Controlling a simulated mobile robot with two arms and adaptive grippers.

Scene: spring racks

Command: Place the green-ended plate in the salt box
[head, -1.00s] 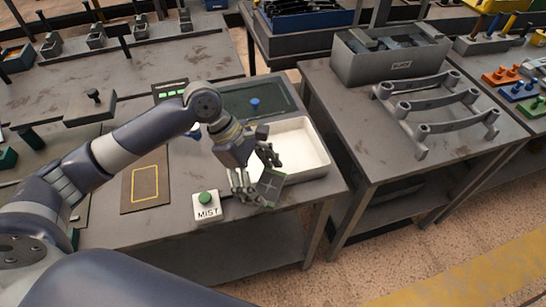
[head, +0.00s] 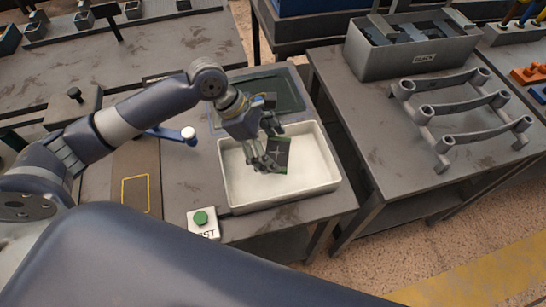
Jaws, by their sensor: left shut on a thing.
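My left gripper (head: 268,155) is shut on a dark plate (head: 281,152) with a pale cross mark and a thin green edge. The plate is tilted and shows over the inside of the white salt box (head: 327,183). Whether it touches the white floor of the box I cannot tell. The salt box is an open, shallow, light tray on the table's right side. My right gripper is not in view.
A box with a green button (head: 201,218) stands in front of the salt box. A dark green-grey tray (head: 288,95) lies behind it. A yellow-outlined board (head: 136,190) lies to the left. A metal rack (head: 468,125) stands on the right table beside a grey bin (head: 411,65).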

